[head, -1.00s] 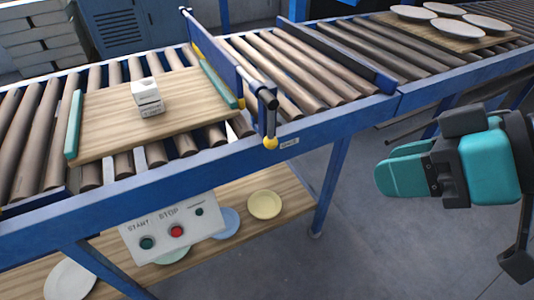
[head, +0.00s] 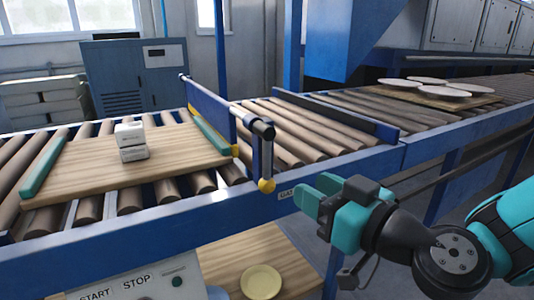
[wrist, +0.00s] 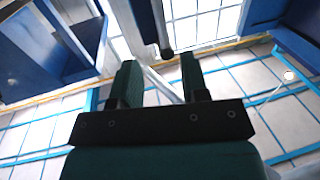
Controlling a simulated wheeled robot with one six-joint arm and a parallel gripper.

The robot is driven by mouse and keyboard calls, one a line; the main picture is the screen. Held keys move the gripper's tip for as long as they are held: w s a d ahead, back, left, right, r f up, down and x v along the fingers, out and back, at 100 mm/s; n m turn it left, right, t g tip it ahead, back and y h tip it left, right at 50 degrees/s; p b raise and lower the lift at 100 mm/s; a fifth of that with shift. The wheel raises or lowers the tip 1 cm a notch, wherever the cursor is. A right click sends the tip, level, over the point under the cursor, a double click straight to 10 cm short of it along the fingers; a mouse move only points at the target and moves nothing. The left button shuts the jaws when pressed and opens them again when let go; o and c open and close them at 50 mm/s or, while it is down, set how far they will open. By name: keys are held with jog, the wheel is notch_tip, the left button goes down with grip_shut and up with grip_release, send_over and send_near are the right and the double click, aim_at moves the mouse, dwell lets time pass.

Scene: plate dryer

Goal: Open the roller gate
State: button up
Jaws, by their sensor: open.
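The roller gate (head: 207,108) is a blue panel standing upright across the rollers, beside the wooden board. Its crank handle (head: 266,160) hangs down at the near end and has a yellow knob at the bottom. My gripper (head: 312,191) is to the right of the knob, apart from it, with teal fingers pointing left toward it. The fingers are open and empty. In the wrist view the open gripper (wrist: 158,75) shows two dark green fingers, with a dark rod-like part (wrist: 164,40) beyond them near the top.
White plates (head: 413,82) rest on another board. The blue conveyor rail (head: 370,165) runs behind my gripper.

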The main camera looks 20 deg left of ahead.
aim_at(270, 165)
jog(key=p+x, duration=0.5)
jog(key=x, duration=0.5)
jog(key=shift+a+r, duration=0.1)
jog(key=shift+a, duration=0.2)
jog(key=shift+w+a+p, duration=0.35)
jog(key=shift+w+a, duration=0.1)
jog(key=shift+a, duration=0.15)
grip_shut()
